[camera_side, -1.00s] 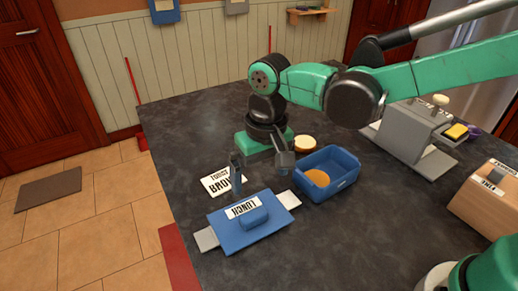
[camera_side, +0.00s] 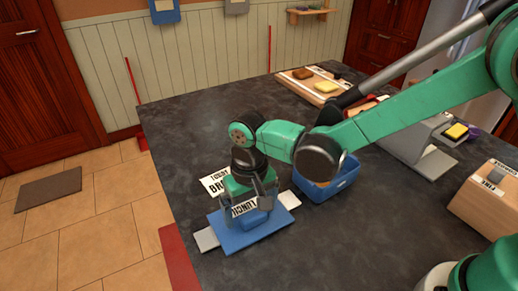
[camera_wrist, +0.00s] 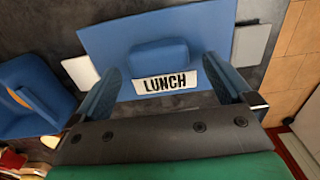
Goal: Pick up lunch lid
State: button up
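The lunch lid is a flat blue panel (camera_side: 240,240) with a raised blue handle block and a white LUNCH label. It lies on two light supports on the dark counter. The wrist view shows the lid (camera_wrist: 108,45), its handle (camera_wrist: 160,55) and its label (camera_wrist: 165,82) from above. My gripper (camera_side: 251,212) is over the lid, pointing down. In the wrist view, its two fingers are spread wide to the left and right of the label and handle, with gaps on both sides. Whether the fingertips touch the lid, I cannot tell.
The open blue box (camera_side: 338,184) stands to the right of the lid, partly hidden by my arm. A paper label (camera_side: 214,182) lies behind the lid. A cutting board with food (camera_side: 312,87) is at the back. The counter front is clear.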

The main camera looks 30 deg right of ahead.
jog(key=c, duration=1.3)
jog(key=shift+o, duration=0.2)
